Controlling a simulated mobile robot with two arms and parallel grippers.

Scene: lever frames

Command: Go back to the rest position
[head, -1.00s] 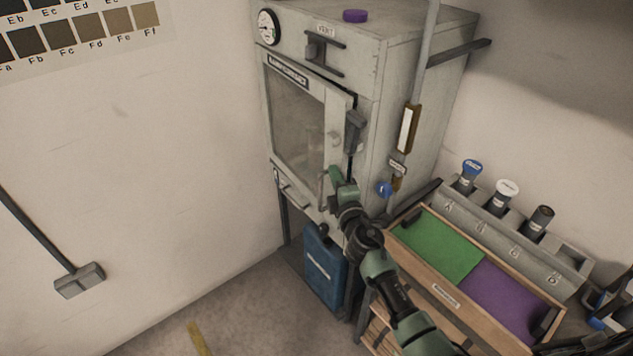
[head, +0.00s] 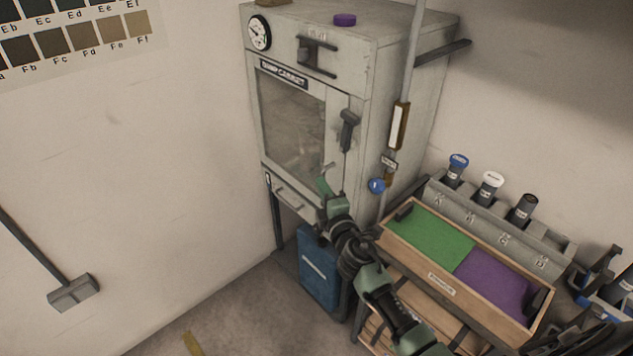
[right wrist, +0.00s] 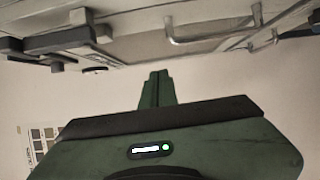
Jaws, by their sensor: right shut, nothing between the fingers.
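In the right wrist view, the closed fingers (right wrist: 157,88) point at bare wall, and the cabinet front fills the top of that picture. The door's dark lever handle (head: 348,130) is to the right of the glass and hangs apart from the gripper. The cabinet door appears closed. My left gripper is not in view.
A wooden tray (head: 409,254) with green and purple panels stands to the right of my right arm. Several capped bottles sit in a grey rack (head: 478,214) behind it. A blue container (head: 318,272) stands under the cabinet. Floor at lower left is mostly clear.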

